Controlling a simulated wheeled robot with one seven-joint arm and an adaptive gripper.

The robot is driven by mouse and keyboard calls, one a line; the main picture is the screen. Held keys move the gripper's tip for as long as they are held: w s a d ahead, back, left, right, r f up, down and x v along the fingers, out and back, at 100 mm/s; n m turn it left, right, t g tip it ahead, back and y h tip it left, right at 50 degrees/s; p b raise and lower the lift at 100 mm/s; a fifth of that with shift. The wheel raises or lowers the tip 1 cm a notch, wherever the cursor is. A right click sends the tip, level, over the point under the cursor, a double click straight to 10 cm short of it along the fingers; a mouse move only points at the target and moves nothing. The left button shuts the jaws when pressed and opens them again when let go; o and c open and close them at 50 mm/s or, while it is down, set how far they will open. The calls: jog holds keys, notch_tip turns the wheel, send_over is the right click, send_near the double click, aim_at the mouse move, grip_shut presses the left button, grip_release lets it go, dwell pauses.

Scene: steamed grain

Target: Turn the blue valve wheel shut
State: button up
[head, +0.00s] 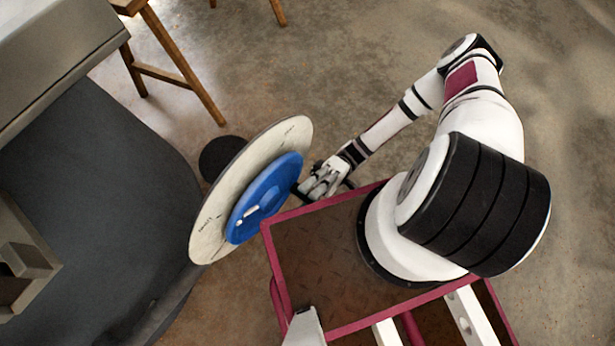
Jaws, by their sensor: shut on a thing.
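The blue valve wheel (267,197) is seen at a slant in the head view, in front of a pale round disc (296,133) with small dark lettering. Small pale parts show at the wheel's middle. My gripper (305,190) is at the right edge of the wheel and is shut on its rim. The fingertips are small and partly hidden, so their exact hold on the rim is hard to see.
A dark grey rounded body (95,190) fills the left side, with a metal box-like part (25,262) on it. A wooden stool or table (180,65) stands at the top left. Concrete floor (340,60) lies open behind my arm.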

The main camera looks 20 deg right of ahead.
jog(key=shift+w+f, duration=0.1)
jog(key=shift+f, duration=0.05)
jog(key=v, duration=1.1)
jog(key=shift+w+d+f, duration=0.2)
jog(key=shift+d, duration=0.1)
